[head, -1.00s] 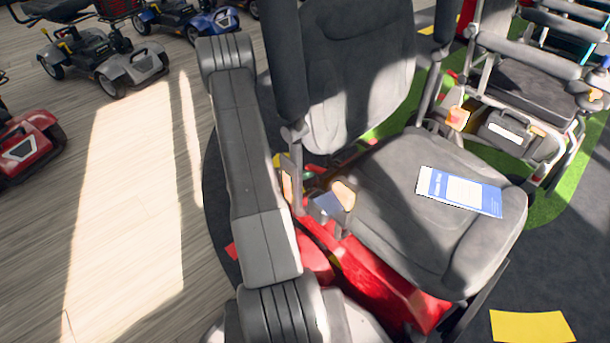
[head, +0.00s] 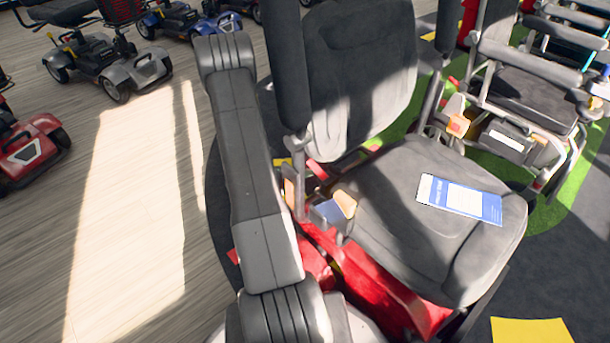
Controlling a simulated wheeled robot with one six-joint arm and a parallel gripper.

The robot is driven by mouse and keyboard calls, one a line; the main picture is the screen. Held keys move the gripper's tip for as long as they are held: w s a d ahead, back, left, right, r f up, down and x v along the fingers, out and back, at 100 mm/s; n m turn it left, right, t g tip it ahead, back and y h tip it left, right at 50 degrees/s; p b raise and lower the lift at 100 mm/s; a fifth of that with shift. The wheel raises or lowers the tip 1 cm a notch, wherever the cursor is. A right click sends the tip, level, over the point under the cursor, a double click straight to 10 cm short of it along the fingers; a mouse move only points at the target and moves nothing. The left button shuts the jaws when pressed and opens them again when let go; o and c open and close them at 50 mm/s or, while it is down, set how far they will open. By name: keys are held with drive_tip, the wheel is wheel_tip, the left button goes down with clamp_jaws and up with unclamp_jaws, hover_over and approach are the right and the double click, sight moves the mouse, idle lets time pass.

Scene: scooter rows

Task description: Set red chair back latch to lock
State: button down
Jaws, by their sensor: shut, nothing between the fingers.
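The red chair has a grey padded back (head: 360,75) and a grey seat (head: 400,205) over a red base (head: 385,290). A small red lever-like part (head: 317,169) shows at the back's lower left corner, behind the seat. It may be the back latch; its setting is too small to tell. My grey arm (head: 250,190) rises left of the chair and covers part of that side. I cannot make out my gripper; my arm or the chair hides it.
A blue-and-white card (head: 458,198) lies on the seat. A dark upright armrest (head: 287,70) and a tan-and-blue part (head: 343,203) stand close to my arm. Another chair (head: 520,90) is at right, scooters (head: 105,60) at upper left. Wooden floor (head: 130,210) at left is clear.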

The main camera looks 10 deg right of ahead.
drive_tip(key=shift+r, duration=0.1)
drive_tip(key=shift+r+p, duration=0.45)
drive_tip(key=shift+r, duration=0.25)
drive_tip(key=shift+w, duration=0.1)
drive_tip(key=shift+r, duration=0.1)
drive_tip(key=f+p+v, duration=0.1)
drive_tip(key=p+v, duration=0.2)
drive_tip(key=v, duration=1)
drive_tip(key=shift+s+a+p, duration=0.35)
drive_tip(key=shift+p, duration=0.05)
drive_tip(key=shift+d+r, duration=0.1)
